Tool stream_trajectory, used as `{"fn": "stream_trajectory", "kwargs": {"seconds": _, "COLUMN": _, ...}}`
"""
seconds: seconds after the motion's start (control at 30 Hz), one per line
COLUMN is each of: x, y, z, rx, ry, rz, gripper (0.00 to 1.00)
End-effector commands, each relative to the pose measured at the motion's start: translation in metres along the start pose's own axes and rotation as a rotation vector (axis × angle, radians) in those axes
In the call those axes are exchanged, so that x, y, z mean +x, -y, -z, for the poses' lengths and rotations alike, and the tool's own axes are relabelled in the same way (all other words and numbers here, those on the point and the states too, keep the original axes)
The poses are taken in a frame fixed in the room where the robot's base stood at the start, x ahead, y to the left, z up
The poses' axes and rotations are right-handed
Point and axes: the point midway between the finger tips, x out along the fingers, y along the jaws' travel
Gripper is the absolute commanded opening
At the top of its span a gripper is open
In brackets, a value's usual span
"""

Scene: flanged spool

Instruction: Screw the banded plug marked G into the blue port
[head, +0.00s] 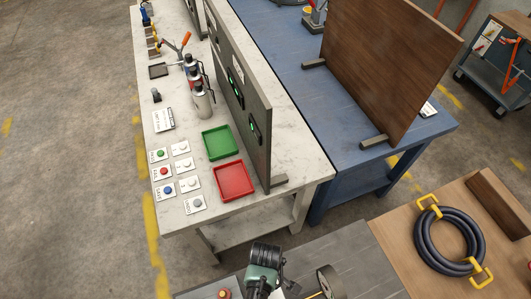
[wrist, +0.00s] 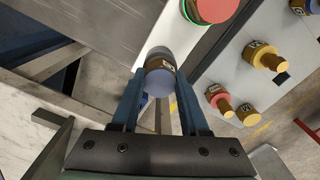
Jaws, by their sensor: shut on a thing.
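My gripper (wrist: 160,70) is shut on a plug (wrist: 159,84) in the wrist view. The plug has a grey-blue round end, a dark band and a small pale label too small to read, so I cannot tell if it is G. The plug I hold is apart from that panel. I cannot make out a blue port in either view.
In the head view, a pale bench (head: 225,228) carries a green tray (head: 221,142), a red tray (head: 232,181), several button cards and metal bottles (head: 203,101). An upright grey panel (head: 257,140) stands along it. A blue bench (head: 345,130) with a brown board (head: 385,70) stands behind.

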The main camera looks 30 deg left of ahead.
Motion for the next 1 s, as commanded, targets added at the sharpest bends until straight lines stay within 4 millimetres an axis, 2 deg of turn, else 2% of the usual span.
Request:
{"fn": "stream_trajectory", "kwargs": {"seconds": 0.63, "x": 0.0013, "y": 0.0006, "z": 0.0000, "rx": 0.868, "ry": 0.001, "rz": 0.001, "gripper": 0.00}}
{"fn": "stream_trajectory", "kwargs": {"seconds": 0.8, "x": 0.0015, "y": 0.0006, "z": -0.0001, "rx": 0.976, "ry": 0.001, "rz": 0.000, "gripper": 0.00}}
{"fn": "stream_trajectory", "kwargs": {"seconds": 1.0, "x": 0.0014, "y": 0.0007, "z": 0.0000, "rx": 0.981, "ry": 0.001, "rz": 0.001, "gripper": 0.00}}
